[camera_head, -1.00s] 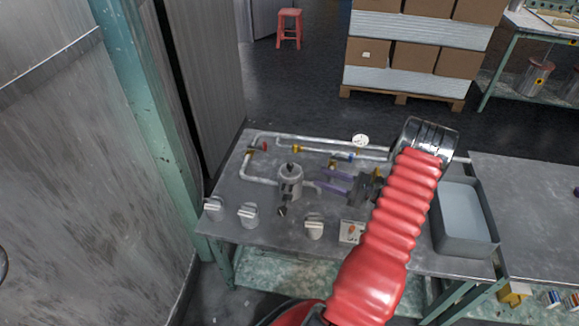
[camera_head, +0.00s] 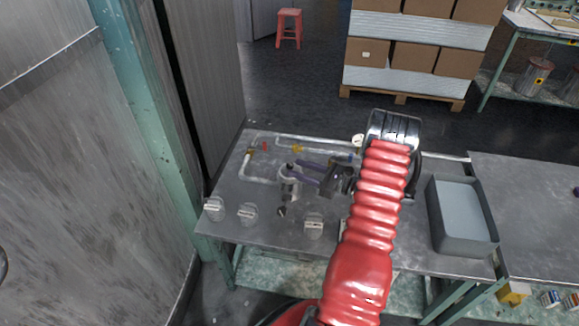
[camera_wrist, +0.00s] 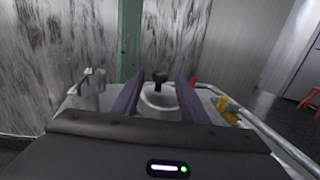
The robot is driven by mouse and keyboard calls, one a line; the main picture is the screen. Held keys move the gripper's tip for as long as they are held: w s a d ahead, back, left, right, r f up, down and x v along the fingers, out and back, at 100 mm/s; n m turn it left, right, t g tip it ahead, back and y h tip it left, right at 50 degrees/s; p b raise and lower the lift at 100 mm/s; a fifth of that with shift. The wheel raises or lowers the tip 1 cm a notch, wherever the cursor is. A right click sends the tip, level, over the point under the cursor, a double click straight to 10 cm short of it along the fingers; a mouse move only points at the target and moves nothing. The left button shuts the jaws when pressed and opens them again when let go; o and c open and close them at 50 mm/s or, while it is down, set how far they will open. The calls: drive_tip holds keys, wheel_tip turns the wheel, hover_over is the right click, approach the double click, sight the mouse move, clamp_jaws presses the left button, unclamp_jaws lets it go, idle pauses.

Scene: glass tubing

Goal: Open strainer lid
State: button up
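The strainer (camera_head: 288,187) is an upright grey metal cylinder in the pipework on the left part of the metal table. Its lid has a dark knob on top, which shows in the wrist view as a black knob (camera_wrist: 160,76) above the round body (camera_wrist: 159,97). My gripper (camera_head: 296,171) is open, with two purple fingers pointing left to the strainer's upper part. In the wrist view one finger shows on each side of the knob and body, with gaps. I cannot tell whether the fingertips are level with the lid. The fingers partly hide the strainer's top in the head view.
Clear pipes with yellow fittings and a red valve handle (camera_head: 265,146) run behind the strainer. A round gauge (camera_head: 358,140) stands at the back. Several grey knobbed parts, one of them here (camera_head: 314,225), stand along the front. A grey tray (camera_head: 463,215) is at the right.

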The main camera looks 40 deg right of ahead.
sight(290, 164)
drive_tip(key=shift+x, duration=2.1)
clamp_jaws()
